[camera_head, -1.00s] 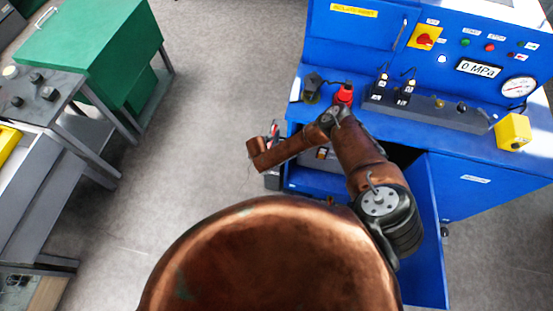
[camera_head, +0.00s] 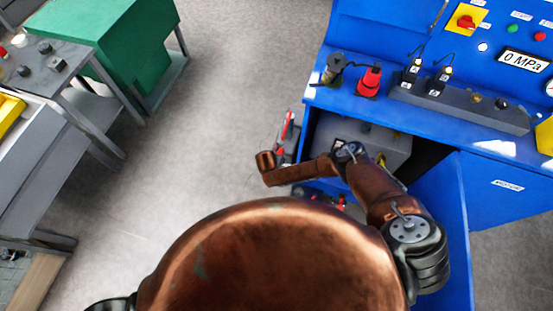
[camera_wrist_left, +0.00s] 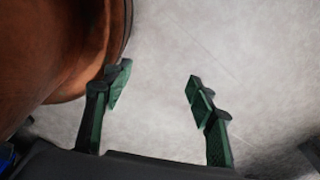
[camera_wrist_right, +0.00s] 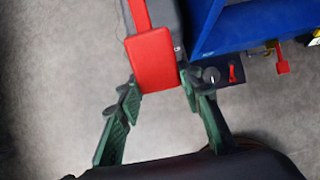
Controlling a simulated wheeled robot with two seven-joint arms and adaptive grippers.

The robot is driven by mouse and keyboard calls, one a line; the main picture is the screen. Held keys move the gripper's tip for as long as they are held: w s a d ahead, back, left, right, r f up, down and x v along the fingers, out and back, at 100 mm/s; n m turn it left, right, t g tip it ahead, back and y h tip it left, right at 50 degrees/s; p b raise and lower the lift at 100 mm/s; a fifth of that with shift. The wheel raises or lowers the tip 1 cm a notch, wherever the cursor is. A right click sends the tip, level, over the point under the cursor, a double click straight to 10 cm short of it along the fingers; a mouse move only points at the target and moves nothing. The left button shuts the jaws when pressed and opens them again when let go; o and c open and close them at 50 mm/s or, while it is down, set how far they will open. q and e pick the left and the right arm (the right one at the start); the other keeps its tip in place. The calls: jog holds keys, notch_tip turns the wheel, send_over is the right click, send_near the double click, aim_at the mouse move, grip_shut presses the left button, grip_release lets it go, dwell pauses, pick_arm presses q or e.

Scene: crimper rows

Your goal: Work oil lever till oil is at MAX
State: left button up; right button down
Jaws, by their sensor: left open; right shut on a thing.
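In the right wrist view a red block-shaped part (camera_wrist_right: 152,62) with a narrower red strip above it lies against a dark grey body. My right gripper (camera_wrist_right: 160,92) is shut on its lower end, one finger at each side. I cannot tell surely that this is the oil lever. In the head view a red and grey thing (camera_head: 286,132) stands by the cabinet's left side, beyond my right forearm; the right gripper is hidden there. My left gripper (camera_wrist_left: 155,80) is open and empty above bare floor. No oil level or MAX mark can be read.
The blue cabinet (camera_head: 480,195) has an open door at my right arm and a grey unit (camera_head: 370,142) inside. Its top bears a red plug (camera_head: 369,82) and a 0 MPa display (camera_head: 523,60). A green cabinet (camera_head: 110,45) and grey bench stand left; floor between is clear.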

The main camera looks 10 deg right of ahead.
jog(key=c, duration=1.8)
grip_release()
jog(key=shift+s+a+f, duration=0.25)
jog(key=shift+s+f, duration=0.05)
jog(key=shift+s, duration=0.1)
jog(key=o, duration=0.5)
jog(key=shift+w+d+r, duration=0.1)
jog(key=shift+w, duration=0.15)
jog(key=v, duration=1.2)
jog(key=shift+r, duration=0.1)
